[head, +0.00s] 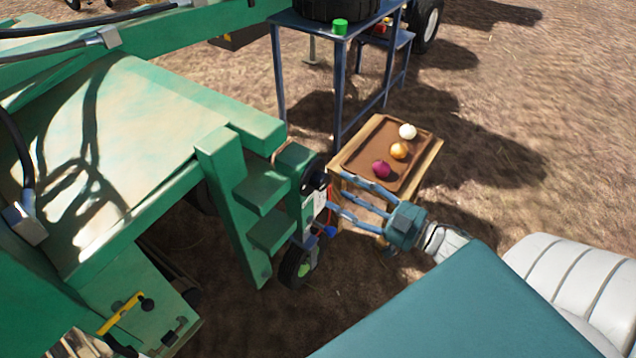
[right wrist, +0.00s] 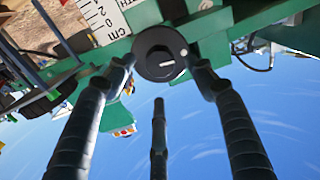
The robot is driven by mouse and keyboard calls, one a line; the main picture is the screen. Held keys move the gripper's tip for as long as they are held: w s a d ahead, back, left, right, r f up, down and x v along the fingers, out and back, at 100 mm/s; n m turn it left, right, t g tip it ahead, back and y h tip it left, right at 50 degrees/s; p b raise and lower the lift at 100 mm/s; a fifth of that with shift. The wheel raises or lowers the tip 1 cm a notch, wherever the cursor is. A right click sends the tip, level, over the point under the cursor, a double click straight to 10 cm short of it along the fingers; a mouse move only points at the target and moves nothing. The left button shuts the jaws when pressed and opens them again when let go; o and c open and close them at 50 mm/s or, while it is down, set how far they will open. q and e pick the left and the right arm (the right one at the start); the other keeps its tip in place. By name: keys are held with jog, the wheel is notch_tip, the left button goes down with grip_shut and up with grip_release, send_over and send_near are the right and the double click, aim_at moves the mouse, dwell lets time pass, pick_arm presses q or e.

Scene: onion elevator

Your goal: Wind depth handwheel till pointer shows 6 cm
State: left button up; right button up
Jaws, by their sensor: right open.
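The depth handwheel is a dark round knob (right wrist: 160,52) with a pale mark on its face. It shows in the right wrist view at the top middle, and in the head view as a black knob (head: 316,180) on the green machine. My right gripper (right wrist: 160,66) is open, its two upper fingers on either side of the knob and the third below it; contact cannot be told. In the head view my right gripper (head: 334,193) reaches in from the right. A white cm scale (right wrist: 104,20) stands beside the knob; I cannot make out the pointer's reading. My left gripper is not in view.
The green machine (head: 265,190) fills the left, with steps and a small wheel (head: 294,268) below the knob. A wooden stand with a brown tray (head: 365,155) holding three onions is close behind my right gripper. A blue table (head: 300,26) stands farther back.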

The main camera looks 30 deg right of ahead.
aim_at(325, 184)
jog(key=b+x, duration=0.1)
jog(key=x, duration=0.6)
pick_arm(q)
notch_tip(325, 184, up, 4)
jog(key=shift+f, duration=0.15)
pick_arm(e)
jog(key=c, duration=1.1)
jog(key=shift+c, duration=0.2)
